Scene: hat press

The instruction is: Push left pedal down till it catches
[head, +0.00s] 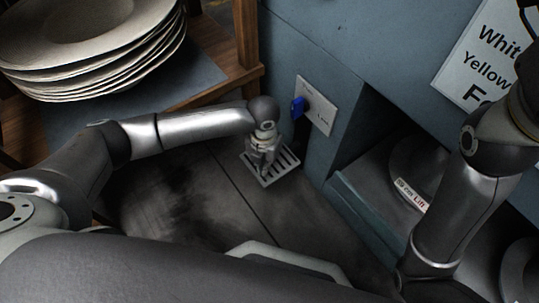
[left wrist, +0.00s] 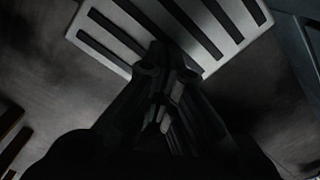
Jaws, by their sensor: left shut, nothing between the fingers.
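The left pedal (head: 284,163) looks like a light grey slotted plate low by the foot of the blue-grey cabinet in the head view. Its slots also fill the top of the left wrist view (left wrist: 222,38). My left gripper (head: 264,170) points down over the pedal, with its fingers shut and empty. In the left wrist view the fingertips (left wrist: 168,62) overlap the pedal's near edge. I cannot tell whether they touch it. The gripper hides part of the plate. My right arm comes down at the right, and its gripper does not show.
The cabinet (head: 305,45) carries a switch plate with a blue knob (head: 298,107). An open recess at the right holds a round grey part with a "Lift" label (head: 411,195). A wooden shelf (head: 247,40) with stacked pale hats or plates (head: 95,30) stands at the left.

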